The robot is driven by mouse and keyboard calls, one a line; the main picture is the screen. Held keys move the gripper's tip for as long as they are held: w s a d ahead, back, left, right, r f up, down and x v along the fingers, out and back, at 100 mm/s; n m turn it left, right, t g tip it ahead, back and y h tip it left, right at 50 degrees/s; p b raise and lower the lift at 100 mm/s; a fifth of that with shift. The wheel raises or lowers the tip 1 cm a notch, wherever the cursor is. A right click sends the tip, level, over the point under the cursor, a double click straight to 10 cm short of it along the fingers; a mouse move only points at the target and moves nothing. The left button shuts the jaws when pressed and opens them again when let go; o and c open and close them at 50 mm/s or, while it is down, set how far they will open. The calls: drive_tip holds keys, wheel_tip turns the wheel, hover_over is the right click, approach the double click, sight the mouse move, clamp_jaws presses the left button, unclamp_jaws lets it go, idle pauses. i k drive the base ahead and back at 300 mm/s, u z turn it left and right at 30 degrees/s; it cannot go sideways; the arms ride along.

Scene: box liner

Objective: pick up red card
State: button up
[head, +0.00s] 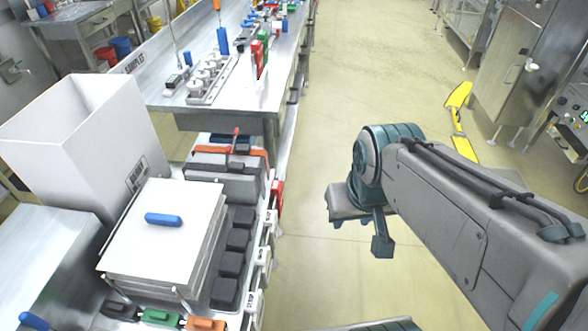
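A flat red piece (257,59), which looks like a red card, stands upright in a white holder at the near right corner of the far bench, beside a green one. Another small red piece (277,197) hangs at the right edge of the near bench; I cannot tell whether it is a card. My gripper (381,244) is over the floor, right of the near bench and well apart from both red pieces. It is partly hidden by my arm, so its opening is unclear. I see nothing held in it.
The near bench carries a white bin (80,130), a stack of white sheets (165,235) with a blue handle, and several black blocks (234,240). The aisle floor (370,70) is clear. A yellow floor sign (459,118) and steel cabinets are at right.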

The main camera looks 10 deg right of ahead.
sight(277, 186)
drive_tip(key=z, duration=0.95)
drive_tip(key=i, duration=1.8)
drive_tip(key=u, duration=3.45)
